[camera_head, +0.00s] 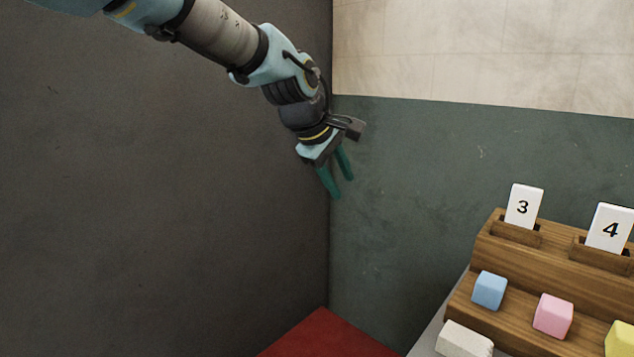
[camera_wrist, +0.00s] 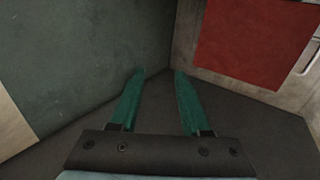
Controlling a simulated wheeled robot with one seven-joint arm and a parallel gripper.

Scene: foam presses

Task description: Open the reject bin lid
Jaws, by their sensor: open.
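A flat red surface (camera_head: 325,338), which looks like the reject bin lid, shows at the bottom edge of the head view, partly cut off. In the wrist view a red panel (camera_wrist: 252,45) fills the upper right, set on a pale grey body. Whether the lid is shut cannot be told for sure. My gripper (camera_head: 342,188) hangs in the air above and beyond the red surface, near the corner of the walls, fingers pointing down. In the wrist view its two green fingers (camera_wrist: 159,74) are apart with nothing between them, left of the red panel.
A dark wall (camera_head: 160,200) stands at left and a green and cream wall (camera_head: 420,170) behind.

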